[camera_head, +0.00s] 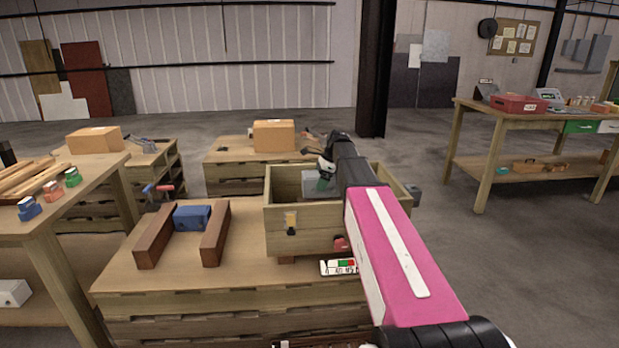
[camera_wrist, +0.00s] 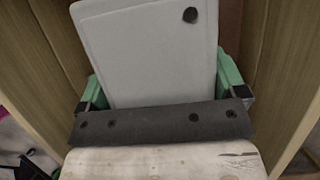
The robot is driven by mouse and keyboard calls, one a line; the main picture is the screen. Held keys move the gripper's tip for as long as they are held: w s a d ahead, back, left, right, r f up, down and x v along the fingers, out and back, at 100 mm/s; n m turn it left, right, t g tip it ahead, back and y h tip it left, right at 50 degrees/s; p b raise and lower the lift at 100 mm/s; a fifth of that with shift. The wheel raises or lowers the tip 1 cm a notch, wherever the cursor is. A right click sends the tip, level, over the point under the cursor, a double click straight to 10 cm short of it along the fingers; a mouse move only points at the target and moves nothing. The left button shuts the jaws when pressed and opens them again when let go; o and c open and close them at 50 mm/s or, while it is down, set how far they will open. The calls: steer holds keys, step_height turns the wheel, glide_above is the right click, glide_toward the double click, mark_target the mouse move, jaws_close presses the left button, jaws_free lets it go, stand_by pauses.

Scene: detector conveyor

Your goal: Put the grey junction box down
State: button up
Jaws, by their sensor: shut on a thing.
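The grey junction box (camera_head: 311,189) is inside the open wooden crate (camera_head: 300,243) in the head view. In the wrist view, the box (camera_wrist: 150,55) is a pale grey slab with a dark round spot near its upper right corner. My gripper (camera_head: 326,181) reaches down into the crate. In the wrist view, the green fingers of my gripper (camera_wrist: 163,82) are shut on the box, one on each side. Wooden crate walls rise to left and right. I cannot tell whether the box touches the crate floor.
The crate stands on a pallet table (camera_head: 200,275). Left of it, a blue block (camera_head: 192,217) sits between two brown wooden bars. A small label card (camera_head: 338,267) lies in front of the crate. A cardboard box (camera_head: 274,136) stands on a pallet behind.

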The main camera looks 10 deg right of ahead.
mark_target(328, 195)
steer(key=d+f, duration=0.1)
steer(key=d, duration=0.1)
steer(key=d+f, duration=0.1)
steer(key=shift+w+d+f, duration=0.1)
steer(key=shift+d+f, duration=0.05)
steer(key=shift+d, duration=0.25)
steer(key=shift+f, duration=1.95)
steer(key=shift+f, duration=0.6)
steer(key=o, duration=1.4)
steer(key=v, duration=1.3)
steer(key=shift+a+r, duration=0.1)
steer(key=shift+a, duration=0.05)
